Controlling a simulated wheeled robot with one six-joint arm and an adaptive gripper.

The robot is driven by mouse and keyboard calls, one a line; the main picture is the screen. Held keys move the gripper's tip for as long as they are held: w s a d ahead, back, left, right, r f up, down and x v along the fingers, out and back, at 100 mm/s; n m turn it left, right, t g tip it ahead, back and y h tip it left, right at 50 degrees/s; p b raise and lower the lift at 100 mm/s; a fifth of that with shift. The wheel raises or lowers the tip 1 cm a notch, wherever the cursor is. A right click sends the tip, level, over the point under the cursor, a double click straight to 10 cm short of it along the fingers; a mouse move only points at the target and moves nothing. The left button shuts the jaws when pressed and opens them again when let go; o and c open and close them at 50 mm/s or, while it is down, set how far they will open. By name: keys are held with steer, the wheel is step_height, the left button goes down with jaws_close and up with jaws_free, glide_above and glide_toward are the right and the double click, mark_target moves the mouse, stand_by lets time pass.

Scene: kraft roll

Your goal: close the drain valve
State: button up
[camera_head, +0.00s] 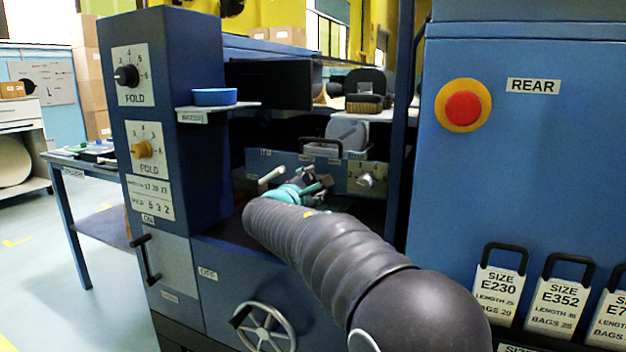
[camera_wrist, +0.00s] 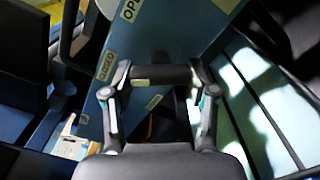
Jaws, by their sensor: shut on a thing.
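My gripper (camera_head: 316,184) is inside the machine's recess in the head view, where my arm hides much of what lies beyond it. In the wrist view, my gripper (camera_wrist: 160,80) has its two fingers on either side of a short dark bar (camera_wrist: 160,75). It is shut on this bar, which looks like the drain valve's handle. A blue plate behind it has an OPEN label (camera_wrist: 130,10) and another label (camera_wrist: 106,65) that is hard to read. The bar lies nearer the second label. The valve's body is not clearly visible.
A pale lever (camera_head: 271,175) and a metal knob (camera_head: 366,181) sit beside my gripper in the recess. A blue dish (camera_head: 214,97) stands on a small shelf to the left. A blue cabinet with a red button (camera_head: 463,108) bounds the right. A handwheel (camera_head: 266,328) is below.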

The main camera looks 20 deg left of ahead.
steer(key=shift+n+p, duration=0.4)
steer(key=shift+n, duration=0.7)
steer(key=o, duration=1.2)
steer(key=shift+c, duration=0.2)
steer(key=s, duration=0.8)
steer(key=s+a, duration=0.1)
steer(key=s, duration=0.3)
